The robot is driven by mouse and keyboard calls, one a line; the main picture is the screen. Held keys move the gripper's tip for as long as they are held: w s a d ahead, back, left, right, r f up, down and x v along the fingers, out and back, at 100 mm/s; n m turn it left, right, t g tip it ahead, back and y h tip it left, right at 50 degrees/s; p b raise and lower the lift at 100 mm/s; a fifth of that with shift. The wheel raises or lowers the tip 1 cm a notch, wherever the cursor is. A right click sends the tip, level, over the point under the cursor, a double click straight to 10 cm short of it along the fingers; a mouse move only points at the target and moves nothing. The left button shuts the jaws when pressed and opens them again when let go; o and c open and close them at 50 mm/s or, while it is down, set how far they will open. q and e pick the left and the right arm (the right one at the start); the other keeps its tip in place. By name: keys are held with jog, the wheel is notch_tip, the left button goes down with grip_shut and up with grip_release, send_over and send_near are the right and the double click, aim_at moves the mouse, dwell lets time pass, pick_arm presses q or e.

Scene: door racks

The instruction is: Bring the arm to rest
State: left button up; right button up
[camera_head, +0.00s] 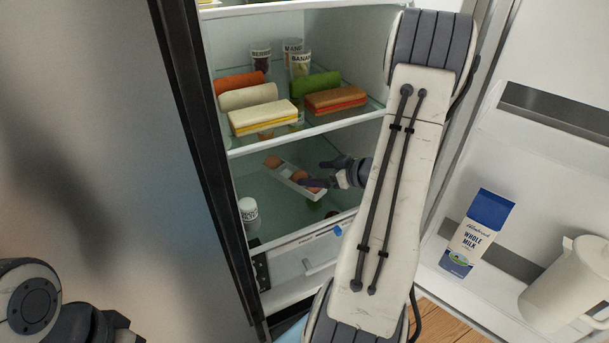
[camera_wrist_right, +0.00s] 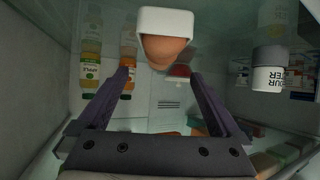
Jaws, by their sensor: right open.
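My right arm reaches into the open fridge. Its gripper (camera_head: 315,174) is at the lower shelf, beside a small white egg tray (camera_head: 283,168) with brown eggs in it. In the right wrist view the gripper (camera_wrist_right: 158,74) is open, with nothing held between its fingers. The end of the egg tray (camera_wrist_right: 166,20) and one brown egg (camera_wrist_right: 164,50) show just beyond the fingertips. I cannot tell whether a finger touches the tray.
The shelf above holds wrapped sandwiches (camera_head: 263,117) and labelled cups (camera_head: 299,64). A white jar (camera_head: 248,208) stands on the lower shelf, left of the tray. The open door, right, holds a milk carton (camera_head: 478,233) and a white pitcher (camera_head: 568,285). A dark fridge edge (camera_head: 205,150) borders the left.

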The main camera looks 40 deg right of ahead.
aim_at(300, 172)
jog(key=shift+v, duration=1.05)
jog(key=p+x, duration=0.1)
jog(key=x, duration=1.1)
jog(key=shift+w+f+p, duration=0.1)
jog(key=shift+p, duration=0.3)
jog(key=shift+r+b, duration=0.2)
jog(key=shift+b, duration=0.1)
jog(key=shift+s+r+b, duration=0.2)
jog(key=shift+r+b, duration=0.1)
jog(key=shift+r, duration=1)
